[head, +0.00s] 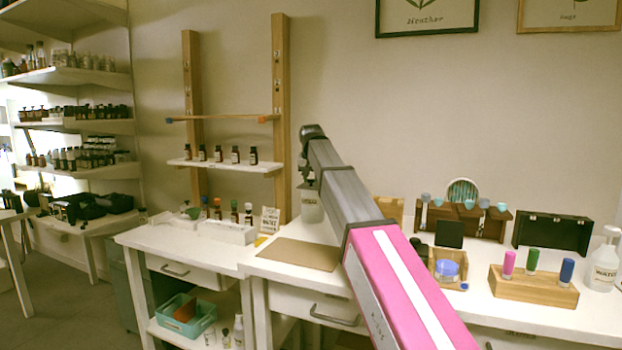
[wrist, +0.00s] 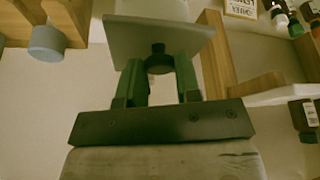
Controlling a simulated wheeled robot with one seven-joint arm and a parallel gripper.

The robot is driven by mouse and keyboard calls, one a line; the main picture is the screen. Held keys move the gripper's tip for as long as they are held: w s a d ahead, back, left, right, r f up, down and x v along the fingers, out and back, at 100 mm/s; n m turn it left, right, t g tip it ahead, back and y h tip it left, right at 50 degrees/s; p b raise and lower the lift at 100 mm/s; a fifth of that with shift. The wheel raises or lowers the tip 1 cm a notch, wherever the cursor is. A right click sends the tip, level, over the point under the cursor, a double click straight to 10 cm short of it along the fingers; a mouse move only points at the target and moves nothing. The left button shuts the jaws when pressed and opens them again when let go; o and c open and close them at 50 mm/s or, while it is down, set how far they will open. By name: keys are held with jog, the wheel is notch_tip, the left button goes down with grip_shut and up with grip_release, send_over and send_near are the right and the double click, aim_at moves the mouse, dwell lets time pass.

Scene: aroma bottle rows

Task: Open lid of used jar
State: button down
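The used jar (head: 312,208) is a pale, see-through jar on the white table, partly hidden behind my arm in the head view. Its body shows at the top edge of the wrist view (wrist: 152,8). The lid (wrist: 125,38) is a flat grey plate with a black knob (wrist: 158,62). My gripper (wrist: 158,68) has green fingers, one on each side of the knob, and looks shut on it. In the head view my gripper (head: 308,180) is small and dark, just above the jar. I cannot tell whether the lid touches the jar's rim.
A brown mat (head: 298,254) lies in front of the jar. A small sign (head: 269,220) and a white bottle tray (head: 218,231) stand to the left. Wooden posts (head: 281,120) and a bottle shelf (head: 225,165) rise behind. A wooden block with coloured vials (head: 533,287) stands right.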

jog(key=shift+w+d+r+g+y, duration=0.15)
jog(key=shift+w+r+g+y, duration=0.1)
jog(key=shift+w+r+g, duration=0.45)
jog(key=shift+w+d+r+g+y, duration=0.1)
jog(key=shift+w+r+g+y, duration=0.25)
jog(key=shift+g, duration=0.55)
jog(key=shift+w+d+r+m+g+y, duration=0.15)
jog(key=shift+w+r+g+y, duration=0.15)
jog(key=shift+g, duration=0.4)
jog(key=shift+w+d+r+m+g+y, duration=0.2)
jog(key=shift+w+r+g, duration=0.1)
jog(key=shift+g, duration=0.4)
jog(key=c, duration=0.8)
grip_release()
